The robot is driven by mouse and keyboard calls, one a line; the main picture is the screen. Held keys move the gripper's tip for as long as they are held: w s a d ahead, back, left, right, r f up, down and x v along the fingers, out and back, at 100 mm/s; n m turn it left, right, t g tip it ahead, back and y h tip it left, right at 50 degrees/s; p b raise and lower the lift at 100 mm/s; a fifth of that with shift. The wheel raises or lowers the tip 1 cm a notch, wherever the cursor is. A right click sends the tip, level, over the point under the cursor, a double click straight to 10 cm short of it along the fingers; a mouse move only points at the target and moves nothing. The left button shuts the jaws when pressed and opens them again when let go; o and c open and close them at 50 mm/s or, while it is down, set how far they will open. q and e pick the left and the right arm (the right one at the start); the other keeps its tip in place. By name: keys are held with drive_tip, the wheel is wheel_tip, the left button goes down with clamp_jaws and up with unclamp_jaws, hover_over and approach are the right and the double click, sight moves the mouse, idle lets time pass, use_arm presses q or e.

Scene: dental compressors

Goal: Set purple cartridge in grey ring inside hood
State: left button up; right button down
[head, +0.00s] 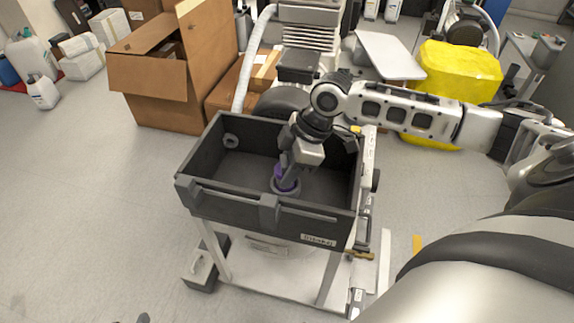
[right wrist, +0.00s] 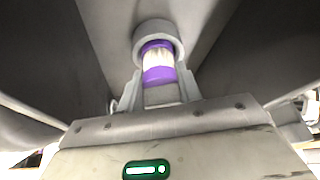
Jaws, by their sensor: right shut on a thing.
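The purple cartridge (right wrist: 158,75) has purple bands and a pale ribbed middle. In the right wrist view its far end is at the mouth of the grey ring (right wrist: 155,32) and looks partly inside it; how deep I cannot tell. In the head view the cartridge (head: 285,179) stands at the grey ring (head: 286,190) on the floor of the dark open-topped hood (head: 235,205). My right gripper (head: 287,168) reaches down into the hood and is shut on the cartridge, hiding part of it. My left gripper does not show clearly in either view.
The hood's walls stand close around my right gripper. Cardboard boxes (head: 170,85) are behind left, a yellow wrapped bundle (head: 455,75) behind right. The floor at left is clear.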

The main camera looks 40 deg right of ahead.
drive_tip(key=shift+p, duration=0.3)
drive_tip(key=shift+f, duration=0.55)
idle(0.3)
